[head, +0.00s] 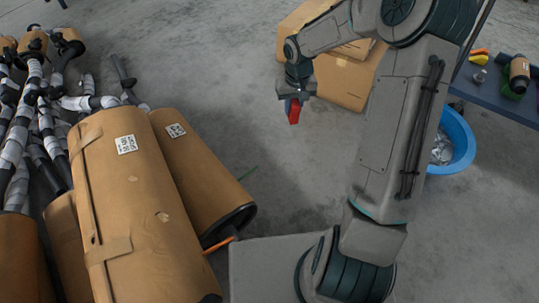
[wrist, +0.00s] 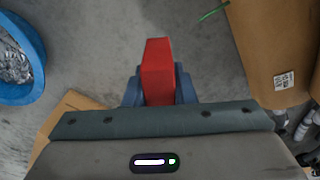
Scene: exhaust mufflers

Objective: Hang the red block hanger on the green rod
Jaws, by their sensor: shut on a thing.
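My gripper (head: 291,97) is shut on the red block hanger (head: 293,113) and holds it in the air over the floor, right of the wrapped mufflers. In the wrist view the red block hanger (wrist: 156,68) stands out between the two blue fingers of my gripper (wrist: 158,88). The thin green rod (head: 248,173) sticks out beside the end of a wrapped muffler, below and left of my gripper. It also shows at the top edge of the wrist view (wrist: 214,12), apart from the block. The hanger's opening cannot be made out.
Cardboard-wrapped mufflers (head: 130,200) with taped pipes fill the left. An orange rod (head: 219,244) is near the lower muffler end. Cardboard boxes (head: 345,78) lie behind my gripper. A blue tub (head: 462,140) and a blue table (head: 482,85) stand at right. Bare floor lies between.

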